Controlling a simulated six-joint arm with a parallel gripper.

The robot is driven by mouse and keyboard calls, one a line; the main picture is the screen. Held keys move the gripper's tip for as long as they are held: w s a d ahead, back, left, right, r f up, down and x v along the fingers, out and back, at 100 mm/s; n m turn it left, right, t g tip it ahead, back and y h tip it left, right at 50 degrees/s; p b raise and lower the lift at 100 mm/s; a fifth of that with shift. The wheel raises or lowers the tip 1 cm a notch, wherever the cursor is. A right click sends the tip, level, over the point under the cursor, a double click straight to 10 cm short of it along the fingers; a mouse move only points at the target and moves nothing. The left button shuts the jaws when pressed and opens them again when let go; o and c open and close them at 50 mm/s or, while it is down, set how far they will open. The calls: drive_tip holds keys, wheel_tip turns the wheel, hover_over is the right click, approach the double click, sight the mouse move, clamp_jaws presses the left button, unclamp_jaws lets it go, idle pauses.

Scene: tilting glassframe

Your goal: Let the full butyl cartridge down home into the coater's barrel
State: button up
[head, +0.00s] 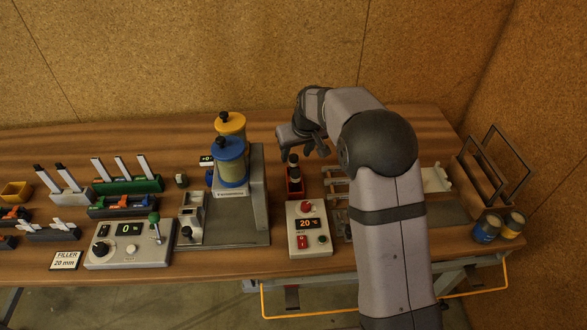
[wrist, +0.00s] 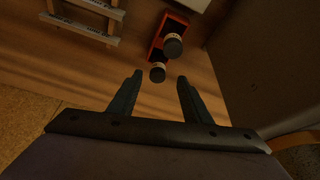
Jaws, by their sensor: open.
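Two dark cylinders with pale bands stand at a small red rack (head: 296,196). They look like cartridges; I cannot tell which is full. In the wrist view, the red rack (wrist: 157,42) holds the farther cylinder (wrist: 173,45) and the nearer one (wrist: 158,72). My gripper (head: 318,152) is open and empty, just behind and above the rack. In the wrist view, my gripper (wrist: 160,80) has its fingers apart, with the nearer cylinder showing beyond the gap. I cannot make out the coater's barrel for certain.
A control box (head: 307,240) reading 20 °C stands in front of the rack. Another box (head: 128,243) with a lever is at left. Metal racks (head: 335,190) lie right of the red rack, partly behind my arm. Two tins (head: 487,229) stand at the right edge.

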sight(294, 158)
drive_tip(key=shift+p+x, duration=0.5)
drive_tip(key=shift+x, duration=0.55)
drive_tip(key=shift+f, duration=0.1)
drive_tip(key=shift+w+p+x, duration=0.15)
drive_tip(key=shift+p+x, duration=0.6)
drive_tip(key=shift+x, duration=0.5)
drive_tip(key=shift+w+p+x, duration=0.15)
drive_tip(key=shift+p+x, duration=0.6)
drive_tip(key=shift+x, duration=0.5)
drive_tip(key=shift+d, duration=0.1)
clamp_jaws()
